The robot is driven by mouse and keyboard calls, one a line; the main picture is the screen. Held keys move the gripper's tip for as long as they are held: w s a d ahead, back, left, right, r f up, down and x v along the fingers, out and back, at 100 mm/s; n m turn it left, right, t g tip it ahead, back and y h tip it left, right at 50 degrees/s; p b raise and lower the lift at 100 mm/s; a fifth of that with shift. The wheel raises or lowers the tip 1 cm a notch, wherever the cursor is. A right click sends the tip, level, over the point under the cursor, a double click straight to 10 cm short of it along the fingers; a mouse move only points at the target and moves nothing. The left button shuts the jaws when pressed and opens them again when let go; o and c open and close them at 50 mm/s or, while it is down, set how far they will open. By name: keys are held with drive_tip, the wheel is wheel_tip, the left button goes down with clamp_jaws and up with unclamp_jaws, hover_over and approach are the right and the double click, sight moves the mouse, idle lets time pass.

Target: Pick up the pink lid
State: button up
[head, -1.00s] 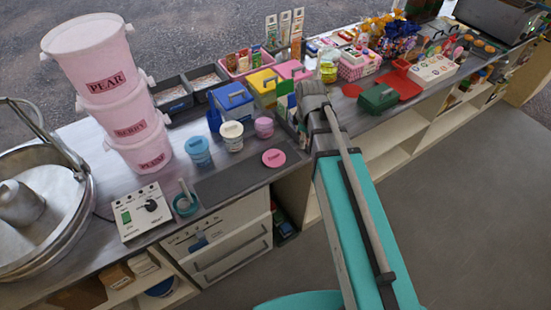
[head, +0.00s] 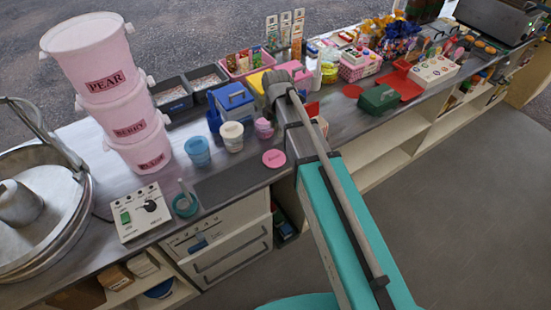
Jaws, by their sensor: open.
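The pink lid (head: 274,158) is a flat round disc with a small dark label. It lies on the counter near its front edge, at the right end of a dark grey mat. My gripper (head: 268,113) is at the end of the grey and teal arm. It is above the counter, behind the lid in the picture, close to a small pink tub (head: 264,129) and partly overlapping it. The gripper is open and apart from the lid. Its fingertips are small and hard to make out.
A white tub (head: 231,136) and a blue tub (head: 197,151) stand left of the pink tub. A blue box (head: 232,98) and a pink box (head: 294,72) stand behind. The dark grey mat (head: 232,181) is bare. Pink buckets (head: 140,145) are stacked at the left.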

drive_tip(key=shift+f, duration=0.15)
drive_tip(key=b, duration=0.9)
hover_over(276, 154)
wheel_tip(276, 154, down, 8)
drive_tip(key=shift+f, duration=0.2)
drive_tip(key=shift+f, duration=0.1)
idle(0.3)
drive_tip(key=shift+w+f+b, duration=0.1)
drive_tip(key=shift+f+b, duration=2.3)
drive_tip(key=shift+f, duration=0.1)
clamp_jaws()
